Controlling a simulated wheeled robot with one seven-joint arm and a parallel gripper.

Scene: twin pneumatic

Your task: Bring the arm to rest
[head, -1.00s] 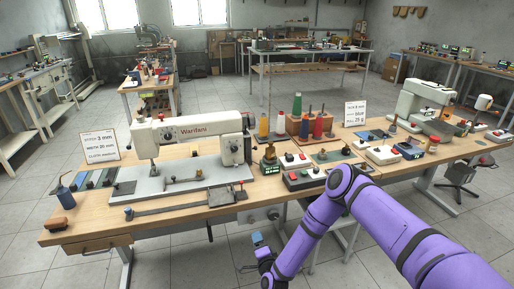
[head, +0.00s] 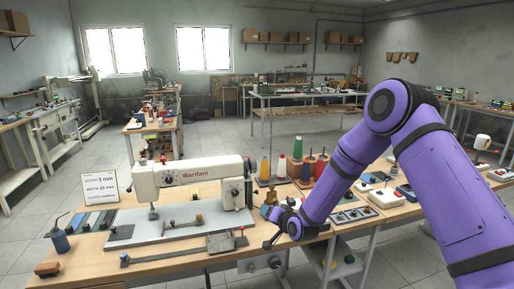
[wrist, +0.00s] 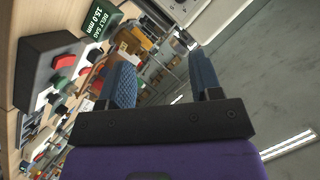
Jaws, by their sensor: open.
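My purple arm reaches in from the right in the head view, its elbow raised high. My gripper (head: 270,242) hangs in front of the table's front edge, right of the sewing machine. In the wrist view, the two blue pads of my gripper (wrist: 163,78) stand apart with nothing between them. A dark control box (wrist: 45,75) with red and green buttons lies left of the pads, apart from them. A green display (wrist: 96,17) above it reads "BELT SAG 15.0 mm".
The white sewing machine (head: 188,173) stands on the wooden table (head: 95,266). Thread cones, including a red one (head: 321,168), stand behind my forearm. Boxes with buttons (head: 386,198) lie right of it.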

